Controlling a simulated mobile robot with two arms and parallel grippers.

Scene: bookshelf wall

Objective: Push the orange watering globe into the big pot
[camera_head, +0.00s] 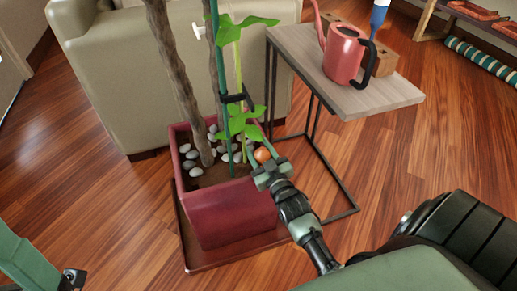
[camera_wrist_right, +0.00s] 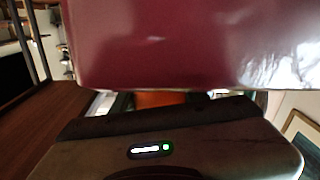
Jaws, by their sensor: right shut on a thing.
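The big pot (camera_head: 230,213) is a square dark red planter on a matching tray, holding soil, pale stones and tall stems. The orange watering globe (camera_head: 262,155) is a small round thing at the pot's right rim. My right gripper (camera_head: 264,163) is shut on it at that rim. In the right wrist view the globe (camera_wrist_right: 160,99) is an orange strip between the fingers, and the pot's wall (camera_wrist_right: 190,45) fills the top. The globe's lower part is hidden, so I cannot tell whether it touches the soil. My left gripper is out of view.
A small side table (camera_head: 385,98) with a red watering can (camera_head: 343,55) stands right of the pot. A beige armchair (camera_head: 120,85) stands behind. Green leaves (camera_head: 241,121) and thick stems rise close to the globe. The wooden floor left of the pot is clear.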

